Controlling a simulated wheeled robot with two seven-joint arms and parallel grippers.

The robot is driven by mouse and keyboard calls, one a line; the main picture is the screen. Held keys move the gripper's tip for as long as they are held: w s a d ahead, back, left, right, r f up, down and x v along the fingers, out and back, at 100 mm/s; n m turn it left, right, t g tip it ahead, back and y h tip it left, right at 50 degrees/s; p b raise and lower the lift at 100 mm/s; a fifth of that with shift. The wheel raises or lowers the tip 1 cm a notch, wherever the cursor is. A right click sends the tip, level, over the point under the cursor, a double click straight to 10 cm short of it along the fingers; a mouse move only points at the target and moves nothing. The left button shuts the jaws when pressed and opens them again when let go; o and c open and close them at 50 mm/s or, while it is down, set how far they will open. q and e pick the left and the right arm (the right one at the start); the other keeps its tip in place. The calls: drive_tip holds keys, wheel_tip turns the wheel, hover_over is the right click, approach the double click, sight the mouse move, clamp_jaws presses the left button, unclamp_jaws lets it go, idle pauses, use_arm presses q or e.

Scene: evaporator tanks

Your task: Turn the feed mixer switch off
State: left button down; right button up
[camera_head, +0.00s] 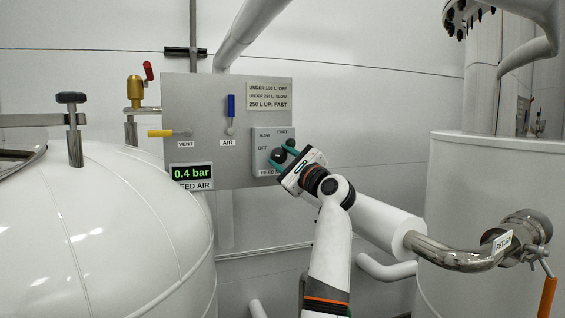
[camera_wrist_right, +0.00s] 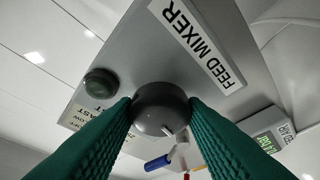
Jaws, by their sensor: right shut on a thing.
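The feed mixer switch is a dark round knob (camera_head: 277,155) on a small grey box (camera_head: 260,138) marked OFF, SLOW and FAST. In the wrist view the knob (camera_wrist_right: 160,103) sits between the two green fingers, which touch its sides. My right gripper (camera_head: 283,160) is shut on it. A pale mark on the knob lies on the side away from the lamp, seemingly toward OFF; its exact angle is hard to tell. A dark green round lamp (camera_wrist_right: 100,83) sits beside the knob. The FEED MIXER label (camera_wrist_right: 200,40) is readable. My left gripper is not in view.
The grey panel (camera_head: 200,98) also carries a yellow VENT handle (camera_head: 160,133), a blue AIR handle (camera_head: 231,105) and a 0.4 bar display (camera_head: 191,173). White tanks stand left (camera_head: 100,220) and right (camera_head: 480,180). A RETURN pipe (camera_head: 450,252) runs at the right.

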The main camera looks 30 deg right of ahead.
drive_tip(key=shift+n+g+y, duration=0.3)
drive_tip(key=shift+n+g, duration=0.1)
drive_tip(key=shift+n, duration=1)
drive_tip(key=o, duration=1)
drive_tip(key=shift+s, duration=0.1)
drive_tip(key=b+v, duration=0.4)
drive_tip(key=v, duration=0.3)
drive_tip(key=shift+s+b, duration=0.25)
drive_tip(key=shift+b, duration=0.05)
